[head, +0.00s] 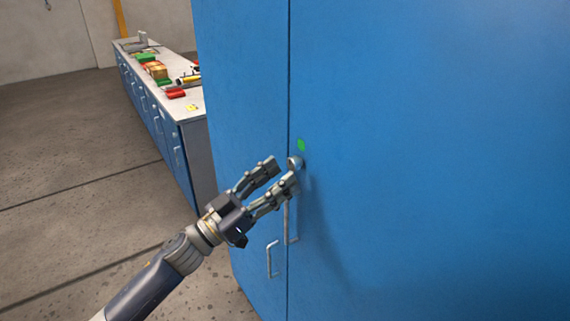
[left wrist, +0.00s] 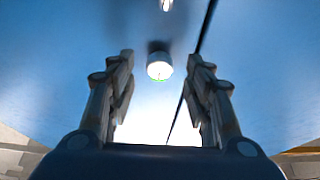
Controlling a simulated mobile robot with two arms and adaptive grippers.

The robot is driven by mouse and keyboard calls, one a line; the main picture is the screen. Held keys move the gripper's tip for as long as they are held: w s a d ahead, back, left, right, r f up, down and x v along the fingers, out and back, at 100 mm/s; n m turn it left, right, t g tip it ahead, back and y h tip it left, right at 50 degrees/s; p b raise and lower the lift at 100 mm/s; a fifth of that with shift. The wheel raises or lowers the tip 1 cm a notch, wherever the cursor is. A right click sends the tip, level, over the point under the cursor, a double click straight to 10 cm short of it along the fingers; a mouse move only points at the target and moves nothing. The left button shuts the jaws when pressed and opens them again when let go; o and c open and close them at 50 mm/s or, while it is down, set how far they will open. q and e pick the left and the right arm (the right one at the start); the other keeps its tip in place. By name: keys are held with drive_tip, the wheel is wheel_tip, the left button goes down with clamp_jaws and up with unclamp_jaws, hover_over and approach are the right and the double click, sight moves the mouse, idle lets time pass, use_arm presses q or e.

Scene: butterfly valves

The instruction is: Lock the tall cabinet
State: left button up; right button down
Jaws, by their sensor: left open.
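The tall blue cabinet (head: 420,120) fills the right of the head view, its two doors meeting at a vertical seam. A small round metal lock knob (head: 295,162) sits on the right door beside the seam, just below a green dot (head: 301,145). My left gripper (head: 283,170) is open, its fingertips close to the knob. In the left wrist view the knob (left wrist: 159,66) appears between the two spread fingers, with a green mark on its edge. I cannot tell whether a finger touches it. My right gripper is not in view.
Bar handles hang below the knob on the left door (head: 269,260) and right door (head: 287,222). A low blue counter (head: 191,115) with several coloured items stands behind at left. The grey floor (head: 70,200) at left is clear.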

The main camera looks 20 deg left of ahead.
sight(294, 163)
use_arm(q)
drive_tip(key=shift+x, duration=1)
drive_tip(key=shift+w+d+r+p, duration=0.15)
drive_tip(key=shift+w+d+p, duration=0.05)
drive_tip(key=shift+p, duration=0.1)
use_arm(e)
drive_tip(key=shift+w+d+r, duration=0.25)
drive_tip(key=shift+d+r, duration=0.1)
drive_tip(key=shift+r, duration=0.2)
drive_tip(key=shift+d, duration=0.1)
use_arm(q)
drive_tip(key=shift+c, duration=0.6)
drive_tip(key=c, duration=0.9)
